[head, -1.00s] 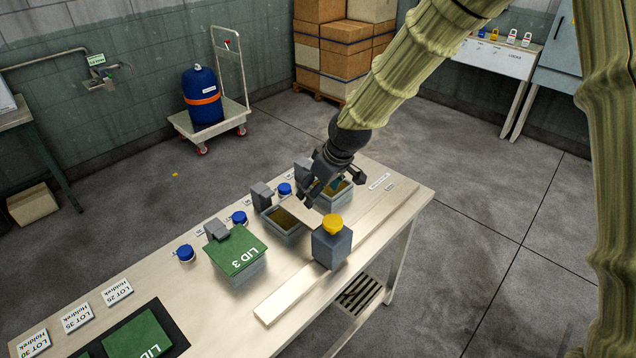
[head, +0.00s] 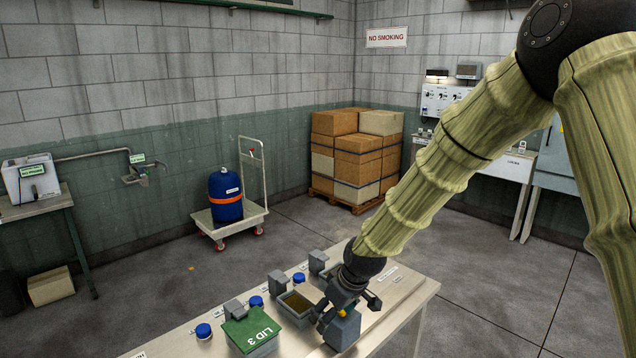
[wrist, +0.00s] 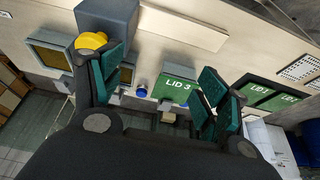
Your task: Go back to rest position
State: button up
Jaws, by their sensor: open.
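My gripper (head: 338,310) is above the workbench (head: 400,318), in front of the open bins in the head view. Its green-padded fingers (wrist: 160,75) are spread, with nothing between them in the wrist view. A grey block (head: 343,332) with a yellow knob is under or just behind the gripper in the head view, its knob mostly hidden there. In the wrist view the block (wrist: 112,20) and yellow knob (wrist: 91,41) show beside the left finger. I cannot tell whether they touch.
A bin under green LID 3 (head: 252,330) and an open bin (head: 296,305) stand on the bench, with blue caps (head: 203,331) alongside. A trolley (head: 243,218) with a blue drum (head: 225,195) and stacked boxes (head: 358,155) stand behind. Floor between is clear.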

jog(key=s+d+f+m+g+b, duration=0.1)
jog(key=s+d+f, duration=0.2)
jog(key=s+f, duration=0.35)
jog(key=s+d+f+m, duration=0.2)
jog(key=s+f, duration=0.2)
jog(key=f, duration=0.6)
jog(key=s+d+f+m+g+b, duration=0.1)
jog(key=s+d+f, duration=0.2)
jog(key=s+f, duration=0.35)
jog(key=s+d+f+m+h, duration=0.1)
jog(key=s+d+f, duration=0.2)
jog(key=s+f, duration=0.2)
jog(key=s+d+f+m+g+h+b, duration=0.1)
jog(key=s+d+f, duration=0.3)
jog(key=s, duration=0.8)
jog(key=s+d+f+m+h+b, duration=0.1)
jog(key=s+d+f+m, duration=0.2)
jog(key=s, duration=0.5)
notch_tip(320, 180, down, 3)
jog(key=shift+s+d+r, duration=0.15)
jog(key=shift+s+d, duration=0.2)
jog(key=shift+d, duration=0.15)
